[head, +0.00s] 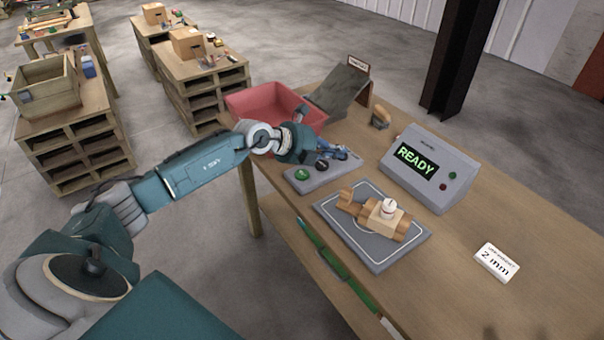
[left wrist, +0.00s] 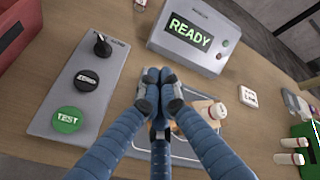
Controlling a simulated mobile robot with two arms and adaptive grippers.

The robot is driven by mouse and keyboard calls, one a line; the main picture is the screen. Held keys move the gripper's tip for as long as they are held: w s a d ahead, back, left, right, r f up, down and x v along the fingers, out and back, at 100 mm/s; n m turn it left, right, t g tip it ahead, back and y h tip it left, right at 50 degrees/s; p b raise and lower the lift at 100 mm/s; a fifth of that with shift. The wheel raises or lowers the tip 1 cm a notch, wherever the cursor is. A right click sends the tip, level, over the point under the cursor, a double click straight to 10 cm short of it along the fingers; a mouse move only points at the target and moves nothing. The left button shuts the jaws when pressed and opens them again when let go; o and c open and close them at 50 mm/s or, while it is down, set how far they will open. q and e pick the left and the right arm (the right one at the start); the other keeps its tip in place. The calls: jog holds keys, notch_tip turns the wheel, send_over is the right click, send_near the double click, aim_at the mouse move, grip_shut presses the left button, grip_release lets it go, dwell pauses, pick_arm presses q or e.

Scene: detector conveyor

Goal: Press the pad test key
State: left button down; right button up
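The grey key pad (head: 325,178) lies on the table and carries a round green key (head: 301,174). In the left wrist view the green key reads TEST (left wrist: 68,119), with a black key (left wrist: 86,80) and a black lever knob (left wrist: 102,45) in line above it on the pad (left wrist: 50,122). My left gripper (head: 340,155) is over the far part of the pad in the head view, partly hiding it. In the wrist view its blue fingers (left wrist: 158,76) are together with nothing seen between them, right of the green key and apart from it. My right gripper is not in view.
A console (head: 428,170) showing READY stands behind the pad. A red bin (head: 262,103) stands behind my arm. A 2 mm card (head: 496,262) lies at right.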

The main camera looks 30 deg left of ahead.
aim_at(300, 174)
pick_arm(q)
jog(key=a+g+y, duration=0.1)
jog(key=a+y, duration=0.2)
jog(key=a, duration=0.8)
jog(key=shift+s+a+f+g+y, duration=0.3)
jog(key=shift+s+a+f, duration=0.05)
jog(key=shift+s+f, duration=0.1)
notch_tip(300, 174, down, 9)
jog(key=b, duration=0.6)
jog(key=shift+r, duration=0.15)
dwell(0.5)
jog(key=shift+f, duration=0.4)
jog(key=shift+f+b, duration=0.45)
jog(key=shift+b, duration=0.05)
dwell(0.4)
jog(key=shift+d, duration=0.1)
jog(key=shift+r+p, duration=0.65)
jog(key=shift+r, duration=0.2)
